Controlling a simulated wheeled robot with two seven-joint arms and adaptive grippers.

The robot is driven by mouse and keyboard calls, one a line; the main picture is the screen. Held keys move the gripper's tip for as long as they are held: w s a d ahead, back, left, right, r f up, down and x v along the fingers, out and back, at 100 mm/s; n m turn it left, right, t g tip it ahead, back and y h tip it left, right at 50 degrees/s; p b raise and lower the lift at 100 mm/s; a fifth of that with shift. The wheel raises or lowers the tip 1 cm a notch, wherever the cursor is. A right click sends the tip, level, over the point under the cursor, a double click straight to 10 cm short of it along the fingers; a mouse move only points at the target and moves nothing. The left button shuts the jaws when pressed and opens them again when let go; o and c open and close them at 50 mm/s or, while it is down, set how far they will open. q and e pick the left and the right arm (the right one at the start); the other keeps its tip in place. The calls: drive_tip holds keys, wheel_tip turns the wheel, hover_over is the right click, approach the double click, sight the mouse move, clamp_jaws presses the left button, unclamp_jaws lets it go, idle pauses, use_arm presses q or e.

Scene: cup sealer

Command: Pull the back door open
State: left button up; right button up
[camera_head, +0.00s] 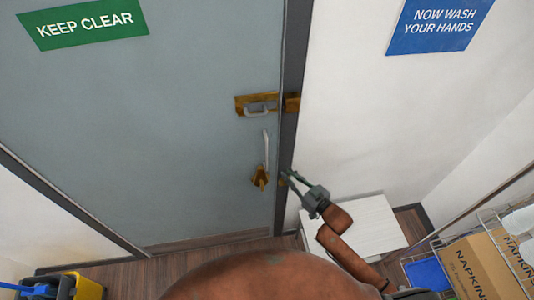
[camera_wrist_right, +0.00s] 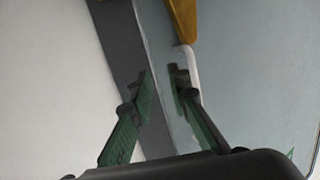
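The back door (camera_head: 190,150) is a grey panel and looks shut in its dark frame (camera_head: 290,80). A pale lever handle (camera_head: 266,148) stands upright on it, above a brass fitting (camera_head: 260,177). A brass bolt (camera_head: 243,104) sits higher, by the door's right edge; I cannot tell if it is drawn. My right gripper (camera_head: 287,174) is just right of the brass fitting, in front of the frame. In the right wrist view its fingers (camera_wrist_right: 162,73) are apart with nothing between them. A pale bar (camera_wrist_right: 191,62) shows close beside the right-hand finger; contact is unclear. My left gripper is out of view.
A white low table (camera_head: 365,225) stands right of the door, below my right forearm. A wire rack with a napkin box (camera_head: 480,268) is at the lower right. A yellow bucket (camera_head: 88,286) is at the lower left. Wood floor (camera_head: 215,250) shows before the door.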

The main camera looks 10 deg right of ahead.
drive_tip(key=s+a+r+n+y, duration=0.15)
drive_tip(key=a+r, duration=0.25)
drive_tip(key=r, duration=0.4)
drive_tip(key=p, duration=0.2)
hover_over(267, 169)
drive_tip(key=shift+w+r+y, duration=0.1)
drive_tip(key=shift+w+y, duration=0.25)
drive_tip(key=shift+y, duration=0.1)
clamp_jaws()
